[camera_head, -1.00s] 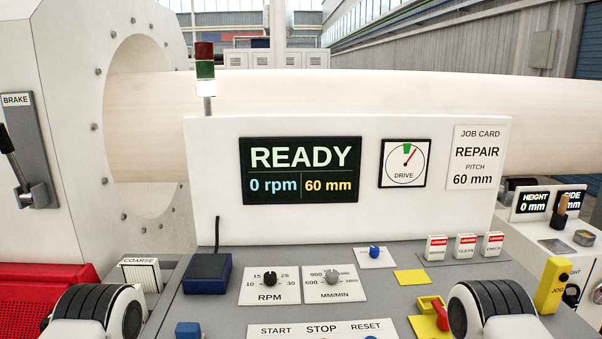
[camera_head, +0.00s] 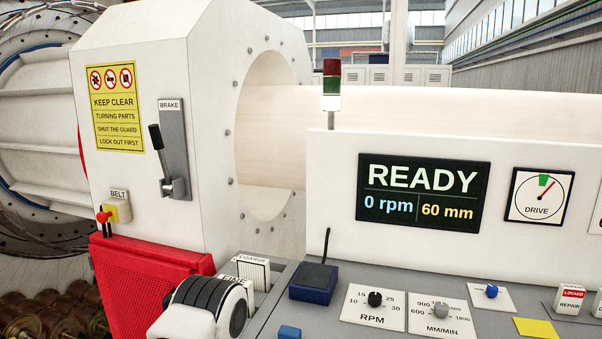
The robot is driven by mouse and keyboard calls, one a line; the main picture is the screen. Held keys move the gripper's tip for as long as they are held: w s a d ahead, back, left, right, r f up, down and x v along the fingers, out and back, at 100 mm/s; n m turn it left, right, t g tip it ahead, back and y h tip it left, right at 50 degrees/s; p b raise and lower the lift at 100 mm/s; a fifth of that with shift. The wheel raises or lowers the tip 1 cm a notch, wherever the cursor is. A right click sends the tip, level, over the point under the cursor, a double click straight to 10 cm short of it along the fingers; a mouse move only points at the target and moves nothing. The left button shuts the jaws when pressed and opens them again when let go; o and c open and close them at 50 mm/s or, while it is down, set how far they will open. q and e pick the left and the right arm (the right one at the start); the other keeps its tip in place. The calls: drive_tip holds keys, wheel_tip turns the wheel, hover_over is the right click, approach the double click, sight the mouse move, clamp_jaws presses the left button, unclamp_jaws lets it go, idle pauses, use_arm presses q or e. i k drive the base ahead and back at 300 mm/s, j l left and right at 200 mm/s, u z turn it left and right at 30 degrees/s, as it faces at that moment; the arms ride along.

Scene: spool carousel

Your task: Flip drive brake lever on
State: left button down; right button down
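The brake lever (camera_head: 157,148) has a black grip on a metal arm. It is mounted on a grey vertical plate (camera_head: 174,130) labelled BRAKE, on the white machine housing left of the large round opening. The grip points up and leans slightly left from its pivot low on the plate. The display (camera_head: 418,194) reads READY, 0 rpm and 60 mm. The DRIVE dial (camera_head: 539,197) has a green sector at its top and a red needle pointing up and right.
A yellow warning sign (camera_head: 114,108) is left of the lever, above a BELT switch (camera_head: 112,212). A red perforated guard (camera_head: 140,285) stands below. The console (camera_head: 385,285) with knobs and a blue box (camera_head: 313,282) is lower right. The space in front of the lever looks clear.

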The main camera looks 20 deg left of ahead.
sight(154, 130)
drive_tip(key=u, duration=1.3)
drive_tip(key=i+j+u, duration=0.2)
drive_tip(key=k+l, duration=0.1)
